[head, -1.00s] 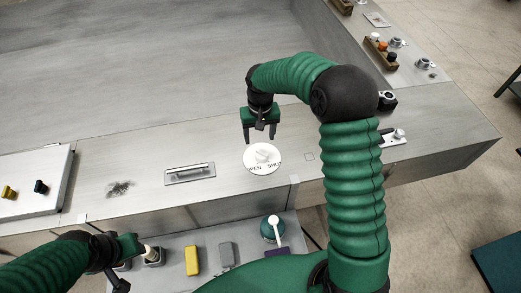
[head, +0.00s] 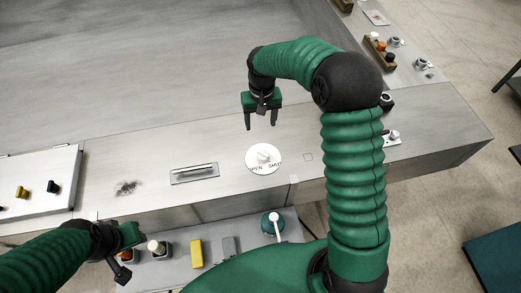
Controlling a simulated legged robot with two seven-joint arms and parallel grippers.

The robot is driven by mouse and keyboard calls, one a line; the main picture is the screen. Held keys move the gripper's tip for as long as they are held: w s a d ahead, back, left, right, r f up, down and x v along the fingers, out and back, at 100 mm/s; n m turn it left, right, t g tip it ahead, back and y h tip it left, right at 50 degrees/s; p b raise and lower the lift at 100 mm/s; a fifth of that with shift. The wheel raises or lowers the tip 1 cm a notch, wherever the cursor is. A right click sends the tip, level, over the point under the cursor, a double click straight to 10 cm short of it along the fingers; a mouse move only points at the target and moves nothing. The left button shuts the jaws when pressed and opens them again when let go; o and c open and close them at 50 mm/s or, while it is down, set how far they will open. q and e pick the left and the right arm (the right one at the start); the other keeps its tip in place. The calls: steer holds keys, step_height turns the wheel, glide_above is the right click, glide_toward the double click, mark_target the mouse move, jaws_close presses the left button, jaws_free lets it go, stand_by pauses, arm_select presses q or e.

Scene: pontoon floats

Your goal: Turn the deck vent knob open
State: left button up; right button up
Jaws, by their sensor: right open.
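The deck vent knob (head: 264,151) is a small white handle on a round white dial plate (head: 254,162) set in the metal deck. The plate reads OPEN at its left and SHUT at its right. I cannot clearly tell which word the handle points to. My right gripper (head: 261,123) is open and empty, its fingers pointing down. It is just beyond the dial in the picture, apart from the knob. My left gripper (head: 129,252) is at the lower left, far from the knob, beside a pale-topped item in the front tray. Its jaws are not clear.
A panel with yellow and dark knobs (head: 22,191) is at the far left. The front tray holds a yellow block (head: 196,252) and a teal pot (head: 272,225).

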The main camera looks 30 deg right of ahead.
arm_select(q)
step_height(320, 180, up, 4)
steer(key=d+p, duration=0.2)
steer(key=p, duration=0.1)
steer(key=f+b, duration=0.2)
steer(key=a+f+b, duration=0.1)
steer(key=f+b, duration=0.1)
steer(key=shift+a+f, duration=0.1)
steer(key=shift+f, duration=0.3)
arm_select(e)
step_height(320, 180, up, 21)
steer(key=shift+s+r, duration=0.15)
steer(key=shift+s, duration=0.15)
steer(key=shift+d, duration=0.15)
